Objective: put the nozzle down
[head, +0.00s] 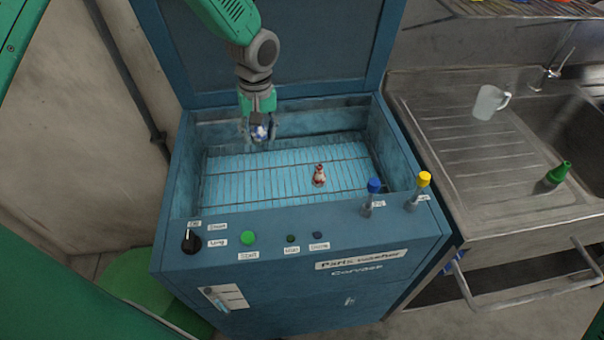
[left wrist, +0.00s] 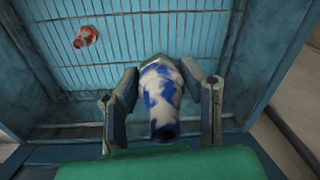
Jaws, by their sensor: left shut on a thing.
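A nozzle spotted blue and white (head: 260,132) is held in my left gripper (head: 260,134) above the left part of the parts washer's rack. In the left wrist view the nozzle (left wrist: 160,98) sits between the two fingers of my left gripper (left wrist: 164,85), which are shut on it. A second nozzle, red and white (head: 319,176), stands on the wire rack (head: 250,180) inside the washer; it also shows at the upper left of the left wrist view (left wrist: 85,37). My right gripper is not in view.
The blue parts washer (head: 300,240) has its lid (head: 280,40) raised. A sink counter with a jug (head: 488,102) and green bottle (head: 558,173) stands right.

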